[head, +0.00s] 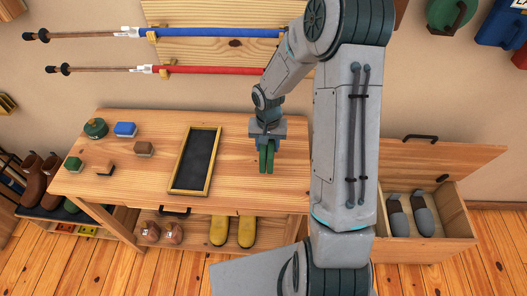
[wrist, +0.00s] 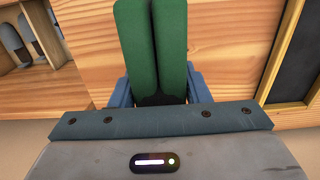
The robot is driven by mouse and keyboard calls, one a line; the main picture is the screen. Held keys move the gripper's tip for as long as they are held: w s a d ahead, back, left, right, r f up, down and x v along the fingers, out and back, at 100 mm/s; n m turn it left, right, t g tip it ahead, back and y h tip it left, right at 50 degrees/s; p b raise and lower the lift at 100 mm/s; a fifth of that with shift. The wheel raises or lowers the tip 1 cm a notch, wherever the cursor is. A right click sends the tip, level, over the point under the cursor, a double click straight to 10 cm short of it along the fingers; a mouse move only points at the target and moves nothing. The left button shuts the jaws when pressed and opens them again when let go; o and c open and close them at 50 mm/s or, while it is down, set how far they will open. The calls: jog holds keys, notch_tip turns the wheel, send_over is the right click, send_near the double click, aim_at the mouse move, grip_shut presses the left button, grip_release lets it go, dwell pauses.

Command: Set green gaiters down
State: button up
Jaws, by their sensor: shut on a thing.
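The green gaiters (head: 267,158) are a pair of long green pieces side by side. They hang below my gripper (head: 267,140) over the right part of the wooden bench top (head: 220,140). In the wrist view the green gaiters (wrist: 150,45) stretch away from my gripper (wrist: 160,92), whose blue fingers sit on either side of them. My gripper is shut on them. I cannot tell whether their lower ends touch the bench top.
A black framed tray (head: 196,160) lies left of the gaiters. Several small brushes or blocks and a green tin (head: 95,128) are on the bench's left. An open wooden chest (head: 455,215) with grey slippers (head: 398,214) stands right. Yellow shoes (head: 219,231) sit below.

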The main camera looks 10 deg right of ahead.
jog(key=shift+a+f, duration=0.4)
jog(key=shift+a, duration=0.15)
jog(key=shift+w+f+p, duration=0.1)
jog(key=shift+f+p, duration=0.4)
jog(key=shift+f, duration=1.4)
jog(key=shift+f, duration=0.2)
jog(key=o, duration=1.1)
jog(key=shift+r, duration=0.1)
